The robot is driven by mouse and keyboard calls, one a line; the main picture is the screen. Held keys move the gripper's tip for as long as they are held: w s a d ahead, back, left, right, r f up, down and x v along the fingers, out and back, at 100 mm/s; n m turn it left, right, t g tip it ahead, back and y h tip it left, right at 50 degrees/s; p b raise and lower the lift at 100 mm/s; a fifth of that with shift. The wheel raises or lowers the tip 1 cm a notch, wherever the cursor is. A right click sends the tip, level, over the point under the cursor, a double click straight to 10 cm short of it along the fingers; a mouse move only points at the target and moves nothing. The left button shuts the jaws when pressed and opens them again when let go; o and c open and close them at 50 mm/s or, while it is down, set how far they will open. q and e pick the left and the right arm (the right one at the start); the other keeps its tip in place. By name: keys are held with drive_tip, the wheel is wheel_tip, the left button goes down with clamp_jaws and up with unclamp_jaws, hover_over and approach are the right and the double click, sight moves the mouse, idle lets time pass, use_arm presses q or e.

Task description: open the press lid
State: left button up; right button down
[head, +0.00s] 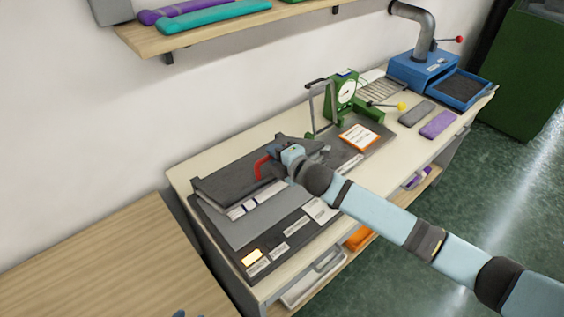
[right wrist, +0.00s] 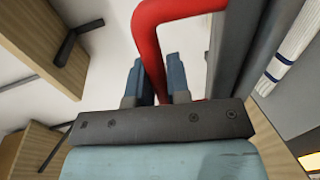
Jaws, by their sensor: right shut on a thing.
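The press is a dark grey flat unit on the bench, with a dark lid (head: 225,181) and a red bar handle (head: 262,166). The lid also shows in the right wrist view (right wrist: 233,45) as a grey slab beside the handle. It looks raised at an angle over the base (head: 215,222); how far I cannot tell. My right gripper (head: 282,160) is at the handle. In the right wrist view its fingers (right wrist: 157,78) are shut on the red handle (right wrist: 150,40), which runs between them.
A blue machine (head: 422,68) with a pipe is at the bench's far end. A wall shelf (head: 200,38) hangs above. A wooden table (head: 110,255) stands at left. Green floor is open at right.

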drive_tip(key=shift+w+a+r+p, duration=0.25)
drive_tip(key=shift+w+r, duration=0.1)
drive_tip(key=shift+r, duration=0.15)
drive_tip(key=shift+w+a+r+p, duration=0.2)
drive_tip(key=shift+w+r, duration=0.1)
drive_tip(key=shift+r, duration=0.15)
drive_tip(key=shift+w+a+r, duration=0.35)
drive_tip(key=shift+w+r, duration=0.05)
drive_tip(key=shift+w, duration=0.1)
drive_tip(key=c, duration=1.1)
unclamp_jaws()
